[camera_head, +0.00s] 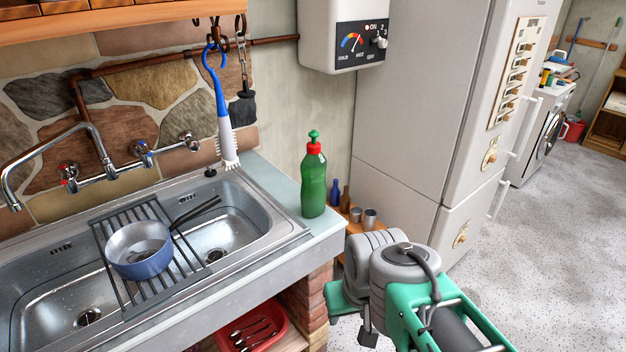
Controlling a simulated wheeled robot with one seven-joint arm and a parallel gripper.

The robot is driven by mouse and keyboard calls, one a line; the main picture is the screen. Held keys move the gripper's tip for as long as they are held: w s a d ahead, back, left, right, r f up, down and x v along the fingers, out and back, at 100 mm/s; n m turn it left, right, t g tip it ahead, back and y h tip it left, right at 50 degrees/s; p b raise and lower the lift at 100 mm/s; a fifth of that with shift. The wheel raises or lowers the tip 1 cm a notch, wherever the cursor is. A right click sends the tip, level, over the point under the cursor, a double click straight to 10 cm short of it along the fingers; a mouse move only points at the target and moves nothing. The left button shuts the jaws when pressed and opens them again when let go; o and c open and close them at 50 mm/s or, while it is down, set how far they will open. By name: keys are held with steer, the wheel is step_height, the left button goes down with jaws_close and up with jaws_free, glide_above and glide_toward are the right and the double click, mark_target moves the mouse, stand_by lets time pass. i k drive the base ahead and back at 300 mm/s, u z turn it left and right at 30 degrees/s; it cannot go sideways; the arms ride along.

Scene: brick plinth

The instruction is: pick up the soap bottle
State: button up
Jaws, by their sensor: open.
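The soap bottle (314,182) is green with a red collar and a green nozzle. It stands upright on the pale counter end (285,190), right of the sink and near the counter's edge. My gripper (352,312) is at the lower right, below and to the right of the bottle and apart from it. It is open, with nothing seen in it. My own wrist and arm hide part of it.
A double sink (240,222) holds a drying rack (195,262) with a blue pan (138,250). Small bottles and cups (370,218) stand low beside the fridge (410,120). Floor is clear at right.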

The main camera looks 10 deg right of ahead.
mark_target(313, 193)
steer(key=u, duration=0.55)
steer(key=k, duration=0.65)
steer(key=u, duration=0.9)
steer(key=i, duration=1.6)
steer(key=z, duration=0.25)
